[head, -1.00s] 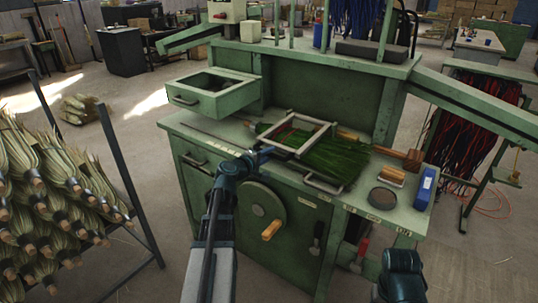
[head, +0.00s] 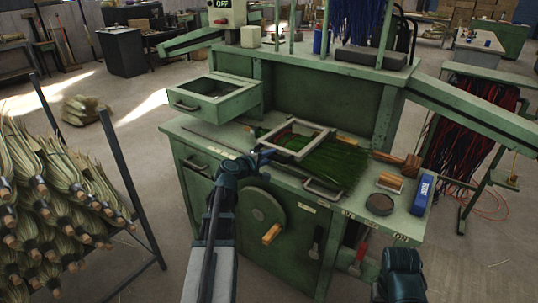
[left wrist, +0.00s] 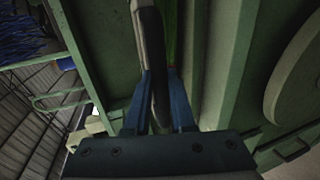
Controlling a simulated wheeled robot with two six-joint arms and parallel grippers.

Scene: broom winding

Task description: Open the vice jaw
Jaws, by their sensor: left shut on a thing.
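The vice jaw is a pale metal frame (head: 314,146) lying over green broom bristles (head: 338,167) on the green bench in the head view. My left gripper (head: 262,156) is at the frame's front left corner. Its blue fingers are shut on a pale bar of it (left wrist: 151,60), which passes between them in the left wrist view. The fingertips are partly dark and hard to see. The part of the bristles under the frame is partly hidden. My right arm shows at the lower right, but its gripper is not in view.
On the bench (head: 196,132) are a wooden mallet (head: 405,163), a brush block (head: 390,182), a round dark tin (head: 380,202) and a blue box (head: 422,195). An open drawer (head: 212,95) stands behind left. A handwheel (head: 258,215) is on the front.

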